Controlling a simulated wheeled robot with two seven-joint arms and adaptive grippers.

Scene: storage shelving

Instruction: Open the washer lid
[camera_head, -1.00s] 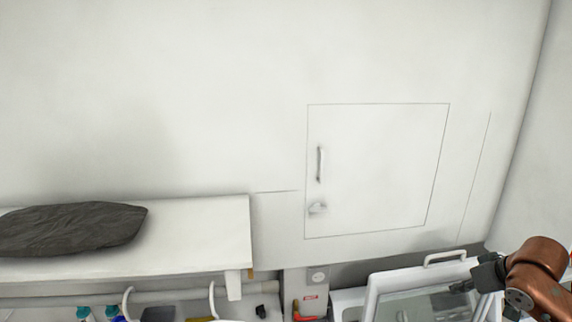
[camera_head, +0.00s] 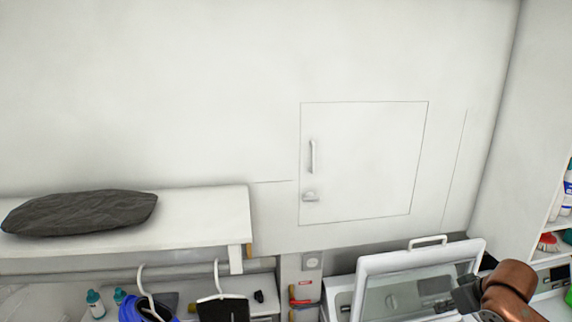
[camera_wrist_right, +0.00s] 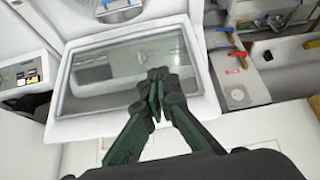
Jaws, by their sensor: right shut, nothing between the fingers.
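The washer lid (camera_head: 420,256) is a white frame around a glass pane, with a white handle (camera_head: 428,240) on its upper edge. It is tilted up, leaning towards the back wall, at the lower right of the head view. In the right wrist view the lid (camera_wrist_right: 85,128) fills the upper middle. My right gripper (camera_head: 448,304) is shut and empty, in front of the glass. In the right wrist view its dark green fingers (camera_wrist_right: 158,76) meet over the pane; I cannot tell whether they touch it. My left gripper is not in view.
A white shelf (camera_head: 200,220) with a dark cloth bundle (camera_head: 80,212) is at the left. Below it are hangers and bottles. A grey post with red handle (camera_head: 302,300) stands left of the washer. A stocked shelf unit (camera_head: 520,205) is at the right.

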